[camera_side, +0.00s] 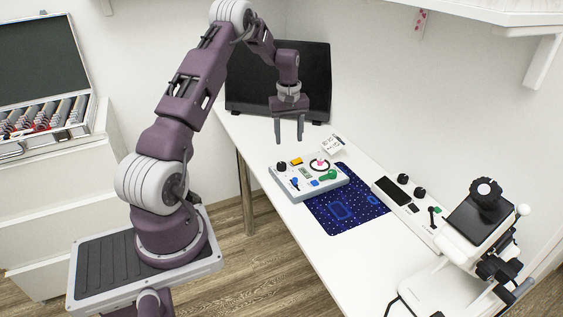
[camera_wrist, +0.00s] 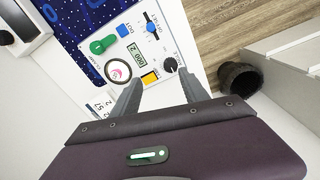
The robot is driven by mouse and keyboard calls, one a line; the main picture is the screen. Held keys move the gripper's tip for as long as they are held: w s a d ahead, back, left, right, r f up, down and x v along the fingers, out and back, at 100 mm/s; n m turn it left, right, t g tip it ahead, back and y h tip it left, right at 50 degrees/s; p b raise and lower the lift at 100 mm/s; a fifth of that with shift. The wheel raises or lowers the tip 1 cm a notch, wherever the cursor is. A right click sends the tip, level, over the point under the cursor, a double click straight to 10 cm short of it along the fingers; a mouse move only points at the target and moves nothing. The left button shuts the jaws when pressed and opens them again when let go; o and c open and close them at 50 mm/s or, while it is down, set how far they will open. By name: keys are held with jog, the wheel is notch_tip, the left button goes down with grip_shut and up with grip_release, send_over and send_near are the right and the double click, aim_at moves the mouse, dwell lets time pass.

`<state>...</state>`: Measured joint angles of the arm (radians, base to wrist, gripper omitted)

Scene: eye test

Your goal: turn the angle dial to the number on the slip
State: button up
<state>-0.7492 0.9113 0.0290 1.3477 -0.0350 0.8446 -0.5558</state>
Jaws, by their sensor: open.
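A grey control box (camera_side: 283,184) stands on the white table; its face fills the upper middle of the wrist view (camera_wrist: 190,50). I cannot read for sure which is labelled angle. A white slip (camera_side: 333,145) with dark print lies at the box's back edge; its number is unclear in the wrist view (camera_wrist: 101,105). My gripper (camera_side: 289,141) is open and empty above the box's back edge.
A blue patterned mat (camera_side: 345,208) lies beside the box. A long white panel with black knobs (camera_side: 412,205) and a microscope-like device (camera_side: 480,215) stand to the right. A dark monitor (camera_side: 305,75) stands behind my gripper. A dark bin (camera_wrist: 240,77) shows in the wrist view.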

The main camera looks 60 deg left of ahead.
jog(key=n, duration=0.1)
send_over(281, 163)
jog(key=f, duration=0.5)
jog(key=shift+d, duration=0.2)
notch_tip(281, 163, down, 7)
jog(key=shift+r, duration=0.1)
grip_shut()
